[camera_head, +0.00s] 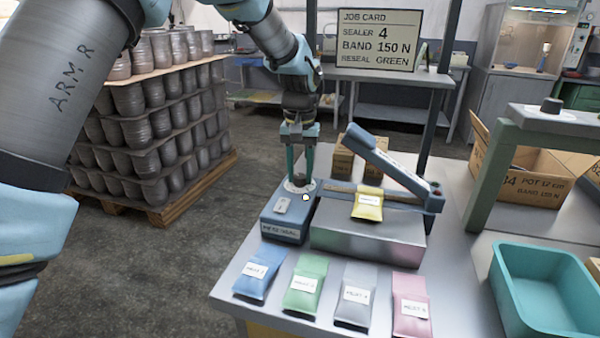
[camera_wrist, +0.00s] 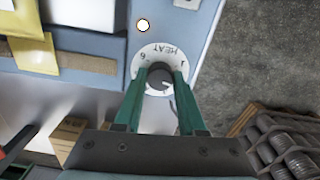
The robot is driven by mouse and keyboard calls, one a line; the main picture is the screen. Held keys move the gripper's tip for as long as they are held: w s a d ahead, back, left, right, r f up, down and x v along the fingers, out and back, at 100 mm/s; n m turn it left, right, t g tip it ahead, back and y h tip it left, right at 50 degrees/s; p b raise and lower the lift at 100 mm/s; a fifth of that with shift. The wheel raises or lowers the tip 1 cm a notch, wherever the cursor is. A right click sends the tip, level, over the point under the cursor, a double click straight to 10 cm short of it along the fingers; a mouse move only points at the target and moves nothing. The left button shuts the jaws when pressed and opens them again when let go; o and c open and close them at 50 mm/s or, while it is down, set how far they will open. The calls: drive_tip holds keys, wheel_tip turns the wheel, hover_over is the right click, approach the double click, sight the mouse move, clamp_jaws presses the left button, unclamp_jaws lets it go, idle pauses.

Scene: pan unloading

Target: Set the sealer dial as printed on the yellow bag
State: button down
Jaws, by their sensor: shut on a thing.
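The yellow bag (camera_head: 367,205) lies in the bag sealer (camera_head: 370,240) under its raised lever; its small label is not legible. It shows at the upper left of the wrist view (camera_wrist: 36,58). The dial (camera_head: 298,184) is on the blue box (camera_head: 284,222) left of the sealer.
A job card (camera_head: 378,39) reads sealer 4, band 150 N, reseal green. Blue (camera_head: 262,270), green (camera_head: 305,282), grey (camera_head: 355,293) and pink (camera_head: 410,304) bags lie in front. A teal tray (camera_head: 545,290) is at right; a loaded pallet (camera_head: 150,190) stands left.

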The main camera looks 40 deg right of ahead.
sight(300, 175)
drive_tip(key=c, duration=0.5)
unclamp_jaws()
wheel_tip(300, 175, up, 11)
drive_tip(key=b, duration=0.2)
drive_tip(key=shift+f, duration=0.1)
drive_tip(key=w+a+f+n, duration=0.2)
drive_tip(key=w+a, duration=0.4)
drive_tip(key=a, duration=0.5)
drive_tip(key=w+a+f+n, duration=0.25)
drive_tip(key=w+a, duration=0.35)
drive_tip(key=a, duration=0.6)
drive_tip(key=s+a+f+n, duration=0.1)
drive_tip(key=s+a+f, duration=0.1)
drive_tip(key=a, duration=0.6)
drive_tip(key=s+a+f+n+t, duration=0.1)
drive_tip(key=s+a+f+n, duration=0.1)
drive_tip(key=a, duration=0.7)
drive_tip(key=s+a+f+n, duration=0.1)
drive_tip(key=s+a+f, duration=0.2)
drive_tip(key=a, duration=0.6)
drive_tip(key=shift+s+a+t, duration=0.15)
drive_tip(key=shift+s+t, duration=0.15)
drive_tip(key=shift+s, duration=0.15)
